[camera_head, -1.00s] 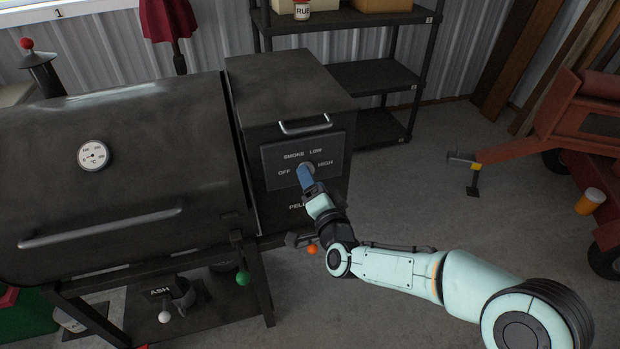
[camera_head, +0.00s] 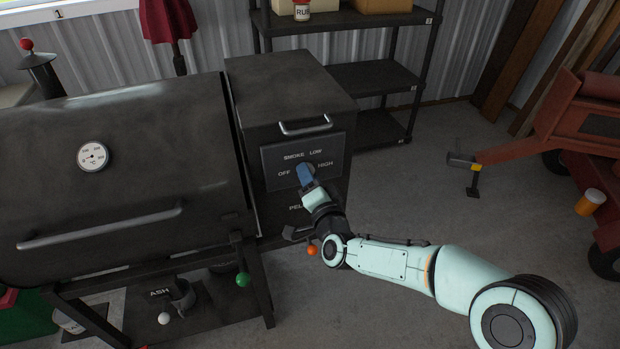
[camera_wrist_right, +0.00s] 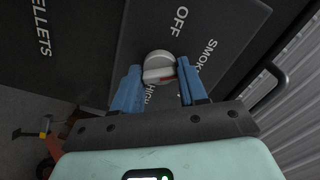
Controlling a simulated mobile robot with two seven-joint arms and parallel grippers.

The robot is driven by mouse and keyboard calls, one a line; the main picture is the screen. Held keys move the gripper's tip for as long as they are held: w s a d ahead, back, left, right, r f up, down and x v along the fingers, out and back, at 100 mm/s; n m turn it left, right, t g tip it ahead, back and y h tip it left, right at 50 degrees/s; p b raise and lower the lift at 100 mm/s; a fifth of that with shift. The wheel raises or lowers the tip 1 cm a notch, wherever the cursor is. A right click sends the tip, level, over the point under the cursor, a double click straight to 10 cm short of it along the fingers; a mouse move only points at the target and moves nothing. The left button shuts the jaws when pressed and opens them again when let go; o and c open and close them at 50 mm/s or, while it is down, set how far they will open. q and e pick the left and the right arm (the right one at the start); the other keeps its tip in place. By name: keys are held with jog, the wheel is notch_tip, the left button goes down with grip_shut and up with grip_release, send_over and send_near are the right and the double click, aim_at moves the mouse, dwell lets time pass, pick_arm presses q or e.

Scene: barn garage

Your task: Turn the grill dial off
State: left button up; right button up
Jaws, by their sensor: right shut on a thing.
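The grill dial (camera_wrist_right: 157,62) is a round grey knob with a raised grip and a red mark, on the dark control panel (camera_head: 336,152) of the pellet box. The panel reads OFF, SMOKE, LOW and HIGH. In the wrist view the red mark lies on the side away from OFF, near the right finger; its exact setting is hard to tell. My right gripper (camera_head: 305,174) is at the dial, its blue fingers on either side of the grip and shut on it. In the head view it hides most of the dial. My left gripper is not in view.
The grill's black barrel lid (camera_head: 120,190) with handle is left of the panel. A metal handle (camera_head: 306,126) juts out above the panel. An orange ball knob (camera_head: 312,250) is below my right wrist.

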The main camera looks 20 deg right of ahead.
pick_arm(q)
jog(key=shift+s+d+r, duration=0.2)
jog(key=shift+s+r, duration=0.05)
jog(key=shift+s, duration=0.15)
pick_arm(e)
jog(key=shift+n, duration=5.8)
pick_arm(q)
jog(key=shift+p, duration=0.3)
pick_arm(e)
jog(key=o, duration=1.1)
jog(key=shift+c, duration=0.2)
